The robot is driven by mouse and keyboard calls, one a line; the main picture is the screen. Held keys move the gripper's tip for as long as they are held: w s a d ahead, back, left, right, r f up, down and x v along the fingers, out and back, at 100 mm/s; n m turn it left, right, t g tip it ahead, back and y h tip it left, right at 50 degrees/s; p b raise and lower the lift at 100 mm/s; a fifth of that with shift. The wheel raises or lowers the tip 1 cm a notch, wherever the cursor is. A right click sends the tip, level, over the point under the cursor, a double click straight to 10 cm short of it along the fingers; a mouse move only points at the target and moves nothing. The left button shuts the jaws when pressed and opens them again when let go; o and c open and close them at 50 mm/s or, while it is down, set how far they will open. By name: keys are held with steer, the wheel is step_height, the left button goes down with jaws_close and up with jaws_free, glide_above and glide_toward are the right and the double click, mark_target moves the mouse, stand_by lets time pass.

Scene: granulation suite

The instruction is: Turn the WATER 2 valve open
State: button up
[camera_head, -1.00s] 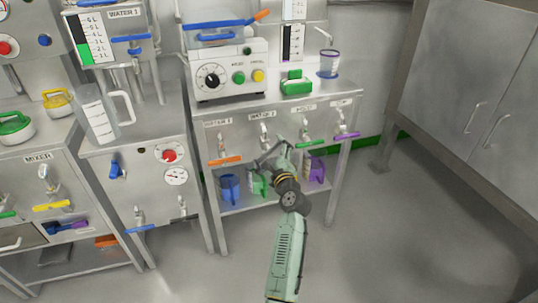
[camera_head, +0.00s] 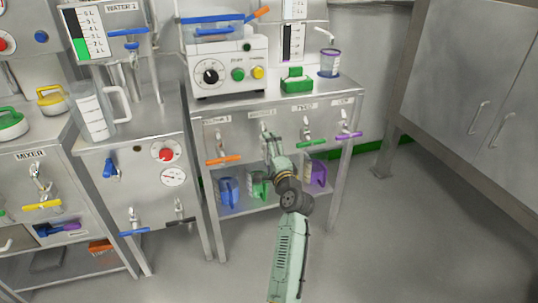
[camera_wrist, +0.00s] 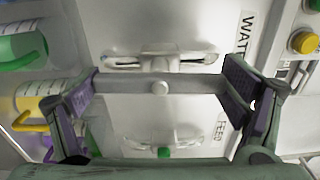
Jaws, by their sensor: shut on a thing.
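The WATER 2 label (camera_head: 264,113) is on the front panel of the middle steel table, second from the left. It shows in part, turned sideways, in the wrist view (camera_wrist: 245,38). My gripper (camera_wrist: 162,90) is shut on the pale grey bar handle of the WATER 2 valve (camera_wrist: 185,87), with a purple-padded finger at each end. The bar has a round knob in its middle. In the head view my gripper (camera_head: 267,140) is at the panel below the label and hides most of this valve.
An orange-handled valve (camera_head: 223,160) is to the left; green-handled (camera_head: 309,142) and purple-handled (camera_head: 349,135) valves are to the right. Blue (camera_head: 229,192), green (camera_head: 259,183) and purple (camera_head: 318,172) jugs stand on the shelf below. Open floor lies to the right.

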steer(key=shift+n, duration=0.4)
steer(key=o, duration=0.9)
